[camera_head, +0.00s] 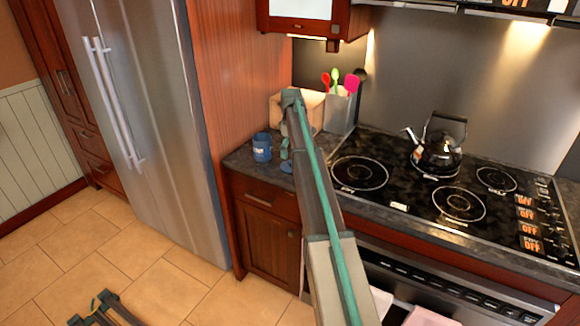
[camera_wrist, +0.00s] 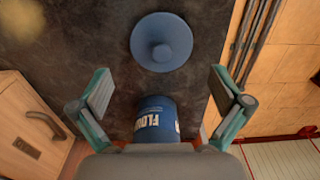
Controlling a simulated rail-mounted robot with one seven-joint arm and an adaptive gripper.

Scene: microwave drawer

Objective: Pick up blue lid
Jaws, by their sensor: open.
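The blue lid (camera_wrist: 161,42) is round with a centre knob. In the wrist view it lies on the dark counter at the top middle, beyond my fingertips. In the head view only a small blue part of it (camera_head: 287,168) shows beside my arm. A blue canister (camera_wrist: 156,118) with white lettering that reads "FLOU" stands between my fingers in the wrist view, partly hidden by my gripper body. It also shows in the head view (camera_head: 262,147), left of my gripper (camera_head: 286,146). My gripper (camera_wrist: 160,72) is open, its fingers wide apart with nothing held.
A tan box (camera_head: 283,106) and a utensil holder (camera_head: 340,108) stand at the back of the counter. The stove (camera_head: 402,178) with a kettle (camera_head: 438,148) is to the right. The tall steel fridge (camera_head: 150,120) is to the left.

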